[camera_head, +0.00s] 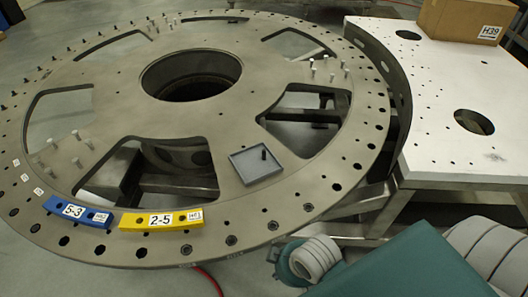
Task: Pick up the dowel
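A small dark dowel (263,154) stands upright in a shallow grey square tray (246,174). The tray sits on the large round metal turret plate (118,83), right of centre and towards the front. Nothing touches or covers the dowel. Neither of my grippers shows; only teal and grey links of my own arm show at the bottom right.
Blue "5-3" (67,210) and yellow "2-5" (161,221) label blocks lie on the plate's front rim. Several silver pins stand on the plate around large cutouts. A flat metal table (440,130) with a cardboard box (455,17) adjoins at right.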

